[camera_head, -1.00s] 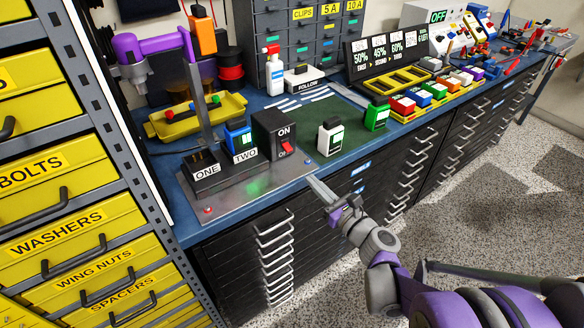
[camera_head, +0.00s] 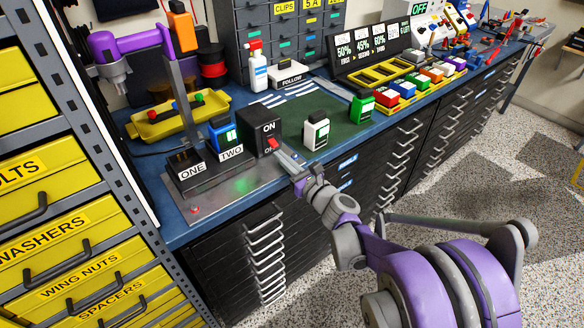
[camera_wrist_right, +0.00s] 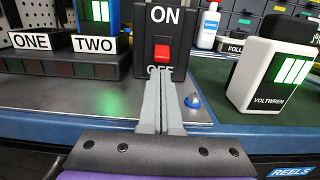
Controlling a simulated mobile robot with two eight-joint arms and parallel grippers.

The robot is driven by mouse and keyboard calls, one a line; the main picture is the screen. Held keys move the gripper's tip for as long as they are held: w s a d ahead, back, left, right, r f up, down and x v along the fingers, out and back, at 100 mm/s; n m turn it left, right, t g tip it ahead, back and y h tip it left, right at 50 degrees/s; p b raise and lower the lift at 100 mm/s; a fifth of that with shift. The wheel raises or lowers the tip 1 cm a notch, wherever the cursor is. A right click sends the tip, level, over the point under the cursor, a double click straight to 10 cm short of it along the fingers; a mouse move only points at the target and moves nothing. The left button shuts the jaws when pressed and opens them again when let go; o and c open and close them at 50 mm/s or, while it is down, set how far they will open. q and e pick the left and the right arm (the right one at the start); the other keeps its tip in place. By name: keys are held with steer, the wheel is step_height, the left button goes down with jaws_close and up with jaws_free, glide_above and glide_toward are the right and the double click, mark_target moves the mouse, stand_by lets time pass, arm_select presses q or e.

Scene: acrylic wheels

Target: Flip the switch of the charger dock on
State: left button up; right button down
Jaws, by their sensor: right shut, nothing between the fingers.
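The charger dock (camera_head: 205,195) sits on the blue bench with slots labelled ONE and TWO. Its black switch box (camera_head: 258,127), marked ON above and OFF below, carries a red rocker switch (camera_head: 271,143). In the right wrist view the red switch (camera_wrist_right: 162,54) is centred just beyond the fingertips. My right gripper (camera_head: 283,154) is shut and empty, its tips at the lower front of the switch box; in the wrist view the closed fingers (camera_wrist_right: 160,88) overlap the OFF label. I cannot tell whether they touch the box. A blue battery (camera_head: 222,132) stands in slot TWO. My left gripper is not in view.
A white battery (camera_head: 316,131) stands on the green mat to the right of the switch box, and a green one (camera_head: 362,106) is farther right. A yellow tray (camera_head: 178,117) lies behind the dock.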

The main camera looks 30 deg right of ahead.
mark_target(276, 147)
steer(key=shift+w, duration=0.7)
steer(key=shift+r, duration=0.1)
steer(key=shift+s+r+g+p, duration=0.15)
steer(key=shift+r+g+p, duration=0.05)
steer(key=shift+g+p, duration=0.25)
steer(key=shift+p, duration=0.3)
steer(key=shift+s+r+g+p, duration=0.25)
steer(key=shift+r+g+p, duration=0.45)
steer(key=shift+g+p, duration=0.5)
steer(key=g+p, duration=0.1)
steer(key=r+g+p, duration=0.1)
steer(key=g, duration=0.1)
steer(key=shift+s+r, duration=0.1)
steer(key=shift+r, duration=0.2)
